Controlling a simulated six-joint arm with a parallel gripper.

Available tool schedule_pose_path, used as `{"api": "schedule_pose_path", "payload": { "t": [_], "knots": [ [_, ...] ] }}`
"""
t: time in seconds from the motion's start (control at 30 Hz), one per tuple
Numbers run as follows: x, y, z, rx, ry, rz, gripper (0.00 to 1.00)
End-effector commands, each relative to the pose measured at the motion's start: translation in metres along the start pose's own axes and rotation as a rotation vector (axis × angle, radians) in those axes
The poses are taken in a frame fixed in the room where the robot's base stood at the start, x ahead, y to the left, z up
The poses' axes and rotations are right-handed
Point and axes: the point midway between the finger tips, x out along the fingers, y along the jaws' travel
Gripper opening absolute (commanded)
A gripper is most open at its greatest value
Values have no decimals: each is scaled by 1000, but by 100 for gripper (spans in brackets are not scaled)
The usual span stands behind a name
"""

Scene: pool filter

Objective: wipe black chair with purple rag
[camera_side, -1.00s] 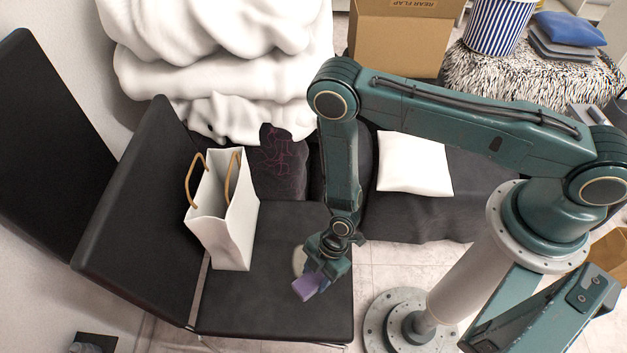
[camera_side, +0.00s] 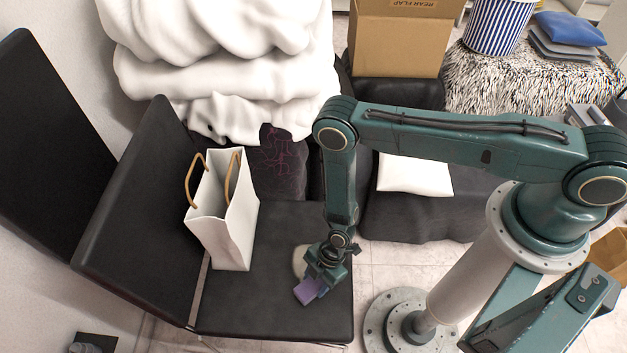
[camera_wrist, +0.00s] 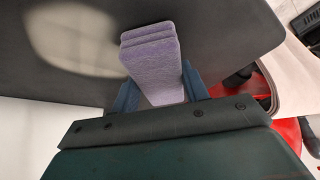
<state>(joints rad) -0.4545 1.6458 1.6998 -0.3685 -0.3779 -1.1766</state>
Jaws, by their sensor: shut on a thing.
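The black chair (camera_side: 233,310) has a flat seat and a tilted backrest at the left; its seat also fills much of the wrist view (camera_wrist: 230,35). A pale round patch lies on the seat (camera_wrist: 72,38), partly hidden behind my gripper in the side view. My gripper (camera_side: 318,283) is over the seat's right part, near its edge. It is shut on the folded purple rag (camera_wrist: 153,60), which sticks out between the fingers. The rag (camera_side: 308,292) is at or just above the seat; I cannot tell whether it touches.
A white paper bag (camera_side: 226,225) with tan handles stands on the seat's back left. White bedding (camera_side: 220,65) is piled behind. A dark bench with a white pillow (camera_side: 413,175) and a cardboard box (camera_side: 398,40) stand farther back. The seat's front middle is clear.

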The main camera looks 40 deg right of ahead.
Motion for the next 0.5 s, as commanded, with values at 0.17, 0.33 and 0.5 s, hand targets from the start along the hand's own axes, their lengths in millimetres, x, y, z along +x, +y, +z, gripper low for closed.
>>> {"api": "schedule_pose_path", "payload": {
  "t": [0.17, 0.33, 0.5],
  "knots": [
    [-1, 12, 12, 3, 0, 0, 24],
    [-4, 24, 22, 4, 0, 0, 23],
    [-7, 35, 32, 3, 0, 1, 23]
  ]
}}
